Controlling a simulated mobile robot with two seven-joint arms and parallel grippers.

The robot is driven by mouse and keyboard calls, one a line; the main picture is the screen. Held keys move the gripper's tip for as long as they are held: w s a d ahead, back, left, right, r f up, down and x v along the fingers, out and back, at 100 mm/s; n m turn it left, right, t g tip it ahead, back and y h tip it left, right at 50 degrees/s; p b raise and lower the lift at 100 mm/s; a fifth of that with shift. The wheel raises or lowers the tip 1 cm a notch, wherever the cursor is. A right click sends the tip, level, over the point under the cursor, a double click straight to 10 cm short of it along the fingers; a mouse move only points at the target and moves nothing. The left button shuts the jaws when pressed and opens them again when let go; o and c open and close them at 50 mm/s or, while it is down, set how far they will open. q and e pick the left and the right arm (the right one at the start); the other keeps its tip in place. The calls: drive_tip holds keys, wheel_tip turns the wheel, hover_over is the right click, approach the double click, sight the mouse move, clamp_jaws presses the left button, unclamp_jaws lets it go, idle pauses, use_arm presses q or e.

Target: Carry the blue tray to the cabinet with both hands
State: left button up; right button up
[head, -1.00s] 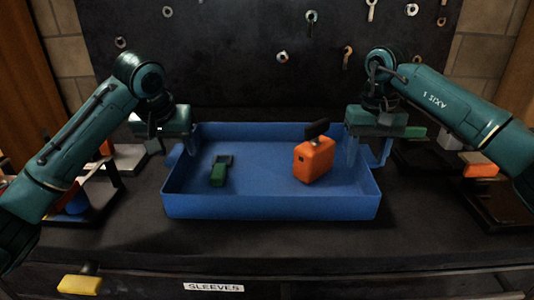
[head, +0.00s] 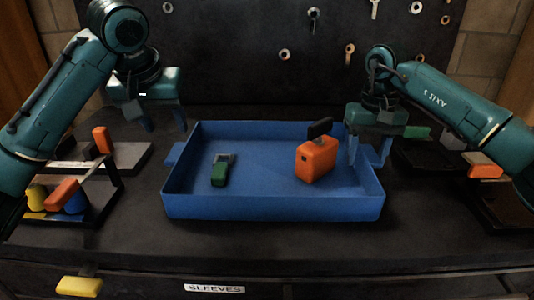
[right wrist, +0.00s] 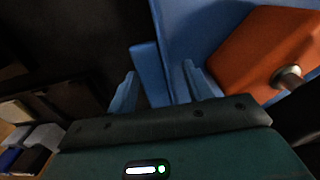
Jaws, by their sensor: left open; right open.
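The blue tray (head: 275,208) sits on the dark worktop and holds an orange block-like item (head: 316,160) with a black top and a small green item (head: 220,170). My left gripper (head: 166,126) is open and empty, raised above and behind the tray's left handle (head: 174,154). My right gripper (head: 369,160) is open at the tray's right side, its fingers down by the right handle. In the right wrist view the open fingers (right wrist: 158,92) point at the blue handle (right wrist: 150,72) and tray wall; whether they straddle the handle fully is hard to tell.
Left of the tray stand a rack with orange, yellow and blue pieces (head: 75,202) and a flat dark stand (head: 125,158). Another dark stand (head: 500,200) is at the right. A pegboard with hanging tools (head: 300,60) is behind. A drawer labelled SLEEVES (head: 214,288) is in front.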

wheel_tip(320, 180, up, 12)
idle(0.4)
drive_tip(key=shift+s+f, duration=0.1)
drive_tip(key=shift+f, duration=0.05)
